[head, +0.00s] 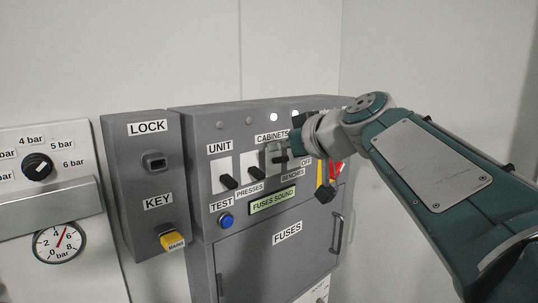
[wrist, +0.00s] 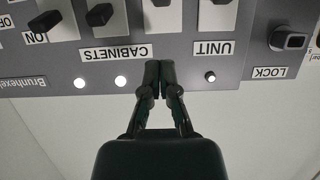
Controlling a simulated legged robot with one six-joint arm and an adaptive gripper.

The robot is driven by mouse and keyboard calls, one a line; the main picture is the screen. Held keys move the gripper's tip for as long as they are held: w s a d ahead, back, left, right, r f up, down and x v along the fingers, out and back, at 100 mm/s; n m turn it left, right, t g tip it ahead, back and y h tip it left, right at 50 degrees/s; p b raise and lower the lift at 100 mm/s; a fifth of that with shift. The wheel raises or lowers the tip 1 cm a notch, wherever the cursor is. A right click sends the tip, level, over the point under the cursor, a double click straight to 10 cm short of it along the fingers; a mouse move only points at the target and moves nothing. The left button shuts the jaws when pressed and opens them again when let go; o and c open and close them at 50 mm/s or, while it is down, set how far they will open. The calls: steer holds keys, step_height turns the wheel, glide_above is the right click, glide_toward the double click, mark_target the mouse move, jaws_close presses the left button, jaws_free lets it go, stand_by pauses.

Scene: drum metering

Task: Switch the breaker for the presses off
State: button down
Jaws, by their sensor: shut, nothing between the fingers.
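The presses breaker is a dark lever (head: 257,173) on a pale plate, above the PRESSES label (head: 249,190) and right of the unit breaker (head: 229,182). Both levers point downward in the head view. In the inverted wrist view, the presses lever (wrist: 160,3) is cut by the top edge. My gripper (head: 296,142) is in front of the panel's right part, partly hidden by my wrist. In the wrist view my gripper (wrist: 160,72) is shut and empty, its tips near the gap between the CABINETS and UNIT labels. I see no clear contact with the lever.
Two more levers (wrist: 100,15) (wrist: 45,22) stand beside the presses breaker. A blue TEST button (head: 226,220) and a FUSES SOUND display (head: 272,200) sit below. The lock box (head: 150,190) projects at the left. A red and yellow switch (head: 330,175) is partly behind my arm.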

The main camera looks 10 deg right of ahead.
steer(key=s+d, duration=0.4)
steer(key=s, duration=0.3)
steer(key=shift+d, duration=0.15)
steer(key=s+f+m+g+h, duration=0.2)
steer(key=s+f, duration=0.4)
steer(key=f, duration=0.3)
steer(key=s+d+f+m+g+h, duration=0.1)
steer(key=s+f+m+g+h, duration=0.1)
steer(key=s+f, duration=0.4)
steer(key=s+d+f+m+g+h, duration=0.1)
steer(key=s+f, duration=0.5)
steer(key=f, duration=0.8)
steer(key=m+g+h, duration=0.1)
steer(key=h, duration=0.1)
steer(key=shift+f+m+h, duration=0.25)
steer(key=shift+m+h, duration=0.15)
